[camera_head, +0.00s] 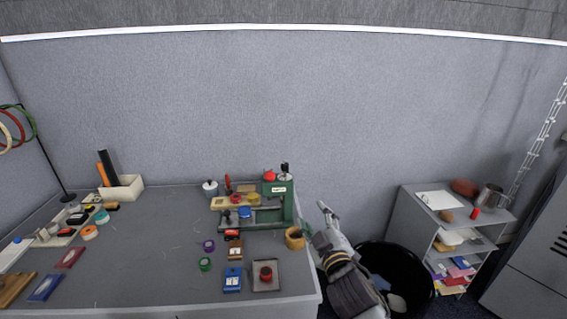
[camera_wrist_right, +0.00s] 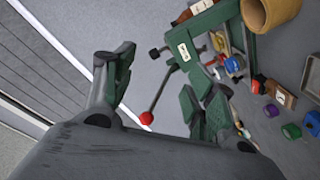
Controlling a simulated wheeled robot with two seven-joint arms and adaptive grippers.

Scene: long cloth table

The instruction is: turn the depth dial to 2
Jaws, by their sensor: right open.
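A green press (camera_head: 288,205) with a pale label stands near the right end of the table. A red knob (camera_head: 270,175) and a dark part (camera_head: 284,168) show on its top. The press also appears in the right wrist view (camera_wrist_right: 208,20), with a black knob (camera_wrist_right: 154,53) and a red-ended lever (camera_wrist_right: 147,118). I cannot make out which part is the depth dial, and no numbers are readable. My right gripper (camera_head: 327,211) is right of the press, off the table's edge; its open, empty fingers show in the wrist view (camera_wrist_right: 162,88). My left gripper is out of view.
A tan roll (camera_head: 294,239) sits by the table's right edge, between press and right arm. A blue box (camera_head: 233,279) and a tray (camera_head: 263,285) with a red-topped item stand in front. A black bin (camera_head: 418,262) and grey shelf (camera_head: 412,216) are at right.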

